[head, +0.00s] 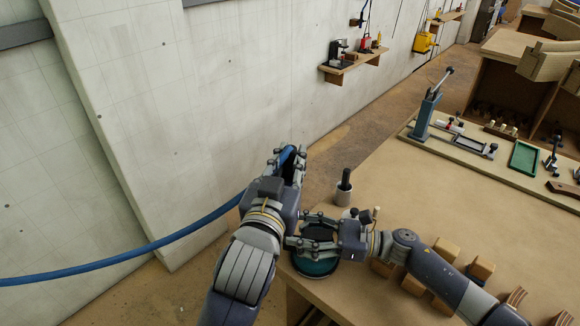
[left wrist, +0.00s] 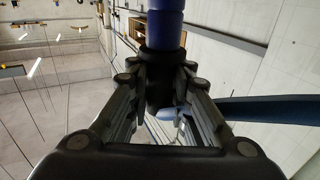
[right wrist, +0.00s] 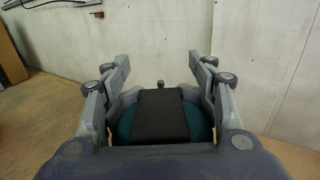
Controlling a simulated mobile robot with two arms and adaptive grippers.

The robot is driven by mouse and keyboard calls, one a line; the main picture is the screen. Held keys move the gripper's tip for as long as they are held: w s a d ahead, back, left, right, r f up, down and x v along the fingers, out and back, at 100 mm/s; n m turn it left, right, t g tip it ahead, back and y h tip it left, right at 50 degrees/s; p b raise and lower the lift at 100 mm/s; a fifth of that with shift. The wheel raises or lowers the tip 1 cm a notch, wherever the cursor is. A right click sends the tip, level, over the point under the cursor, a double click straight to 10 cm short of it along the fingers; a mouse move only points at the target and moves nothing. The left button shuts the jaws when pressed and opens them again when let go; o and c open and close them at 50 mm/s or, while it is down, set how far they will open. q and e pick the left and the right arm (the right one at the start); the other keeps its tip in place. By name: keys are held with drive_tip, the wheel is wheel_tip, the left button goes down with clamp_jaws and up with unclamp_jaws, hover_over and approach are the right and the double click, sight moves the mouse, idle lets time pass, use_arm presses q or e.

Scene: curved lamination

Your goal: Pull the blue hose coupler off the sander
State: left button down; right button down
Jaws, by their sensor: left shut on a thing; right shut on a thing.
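The blue hose coupler (head: 287,154) is in my left gripper (head: 289,165), above and beyond the sander in the head view. In the left wrist view the coupler (left wrist: 165,32) stands up from between the fingers (left wrist: 160,88), with a black part below it. The sander (head: 315,266), teal with a black top, sits at the table's near left corner. My right gripper (head: 303,232) is shut on it. In the right wrist view the fingers flank the sander's black top (right wrist: 162,116). The coupler looks apart from the sander.
A blue hose (head: 130,257) runs left from behind my left gripper along the wall. Wooden blocks (head: 481,269) lie near my right arm. The table's middle (head: 450,190) is clear.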

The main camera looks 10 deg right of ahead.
use_arm(q)
drive_tip(key=shift+r, duration=0.45)
drive_tip(key=shift+d+r, duration=0.1)
drive_tip(key=shift+r, duration=0.05)
use_arm(e)
drive_tip(key=shift+c, duration=1.6)
unclamp_jaws()
